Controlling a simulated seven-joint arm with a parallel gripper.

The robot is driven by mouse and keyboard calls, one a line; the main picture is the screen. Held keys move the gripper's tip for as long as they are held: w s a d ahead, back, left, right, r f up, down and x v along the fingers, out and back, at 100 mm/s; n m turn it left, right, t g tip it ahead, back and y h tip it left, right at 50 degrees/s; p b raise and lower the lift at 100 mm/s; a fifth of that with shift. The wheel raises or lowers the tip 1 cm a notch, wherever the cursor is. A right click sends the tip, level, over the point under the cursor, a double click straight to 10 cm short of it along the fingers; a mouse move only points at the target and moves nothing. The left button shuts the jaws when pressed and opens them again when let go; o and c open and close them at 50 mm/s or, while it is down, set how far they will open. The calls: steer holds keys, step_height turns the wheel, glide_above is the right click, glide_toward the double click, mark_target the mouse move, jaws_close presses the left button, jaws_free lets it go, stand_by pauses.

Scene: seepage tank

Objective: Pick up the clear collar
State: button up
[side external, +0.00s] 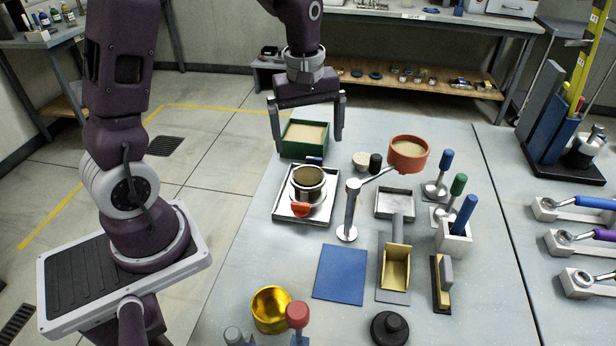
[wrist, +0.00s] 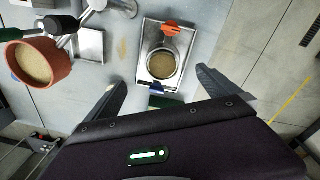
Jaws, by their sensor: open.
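The clear collar (side external: 308,192) stands upright on a square metal tray (side external: 283,213), with brown sandy material showing at its top. An orange-red piece (side external: 301,210) sits at its near side. In the wrist view the collar (wrist: 163,66) is a round ring around sand on the tray (wrist: 146,36), with the orange piece (wrist: 172,28) beyond it. My gripper (side external: 307,140) is open and empty, pointing down, above and behind the collar. In the wrist view its two fingers (wrist: 162,82) lie to either side, short of the collar. Nothing is between the fingertips.
A green box of sand (side external: 304,138) stands behind the tray. A terracotta bowl of sand (side external: 408,154) is held out on a metal stand (side external: 350,212) to the right. A blue mat (side external: 340,274) lies in front. The table left of the tray is narrow.

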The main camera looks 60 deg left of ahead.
mark_target(308, 169)
steer(key=shift+n+g, duration=0.3)
steer(key=shift+n, duration=0.6)
steer(key=f, duration=0.1)
steer(key=a+f, duration=0.1)
steer(key=w+f, duration=0.1)
steer(key=shift+a+f, duration=0.3)
steer(key=shift+f, duration=0.1)
step_height(308, 169, down, 7)
steer(key=shift+s+d+r, duration=0.1)
steer(key=shift+d, duration=0.05)
steer(key=c, duration=1.5)
